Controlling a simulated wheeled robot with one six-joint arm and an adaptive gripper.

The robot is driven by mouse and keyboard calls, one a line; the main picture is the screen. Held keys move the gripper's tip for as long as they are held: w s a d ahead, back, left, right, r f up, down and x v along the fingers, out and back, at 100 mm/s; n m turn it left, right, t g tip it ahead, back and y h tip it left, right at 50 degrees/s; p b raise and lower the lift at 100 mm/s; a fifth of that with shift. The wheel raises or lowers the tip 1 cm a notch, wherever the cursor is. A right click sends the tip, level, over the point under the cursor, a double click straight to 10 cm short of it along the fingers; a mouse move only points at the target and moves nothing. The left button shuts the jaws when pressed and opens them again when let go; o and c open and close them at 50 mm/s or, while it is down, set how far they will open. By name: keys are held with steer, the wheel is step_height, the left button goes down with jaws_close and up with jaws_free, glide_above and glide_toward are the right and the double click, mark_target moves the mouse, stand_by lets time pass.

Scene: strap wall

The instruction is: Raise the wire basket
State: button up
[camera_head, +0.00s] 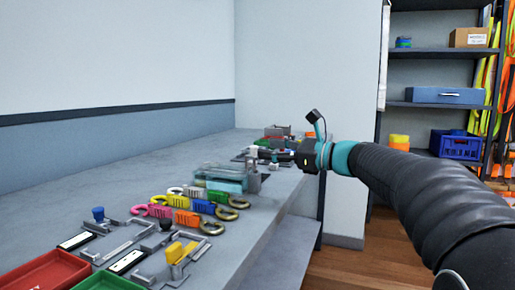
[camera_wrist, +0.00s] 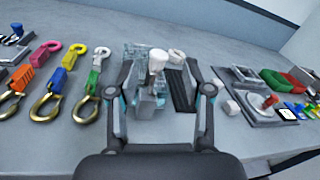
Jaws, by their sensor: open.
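I cannot make out a wire basket for certain in either view. A clear, greenish box-like fixture (camera_wrist: 138,62) stands on the bench, and in the head view it is the pale glassy block (camera_head: 222,178). A white-topped lever or post (camera_wrist: 157,62) rises by this fixture. My gripper (camera_wrist: 160,78) is open, with its two fingers on either side of the post as seen from the wrist. I cannot tell whether they touch it. In the head view my gripper (camera_head: 278,157) reaches left over the bench's far part, its fingers small and unclear.
Coloured hooks and buckles (camera_head: 186,205) lie in rows on the grey bench (camera_head: 125,160). Red (camera_head: 45,270) and green (camera_head: 108,281) trays are at the near end. A panel with a red knob (camera_wrist: 262,106) is right of my gripper. Shelves (camera_head: 440,105) stand behind.

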steer(key=v, duration=0.6)
steer(key=shift+s+d, duration=0.1)
steer(key=shift+s, duration=0.05)
steer(key=s+a+f+n+g+h, duration=0.1)
steer(key=s+f+n+g+h, duration=0.2)
steer(key=s+f+n+h, duration=1.05)
steer(key=s+d+f+n+h, duration=0.1)
steer(key=s+d+f+n, duration=0.2)
steer(key=s+d+f, duration=0.2)
steer(key=s+d+f+n+h, duration=0.1)
steer(key=s+d+f+n, duration=0.3)
steer(key=s+f, duration=0.7)
steer(key=shift+s+d, duration=0.5)
steer(key=shift+s, duration=0.75)
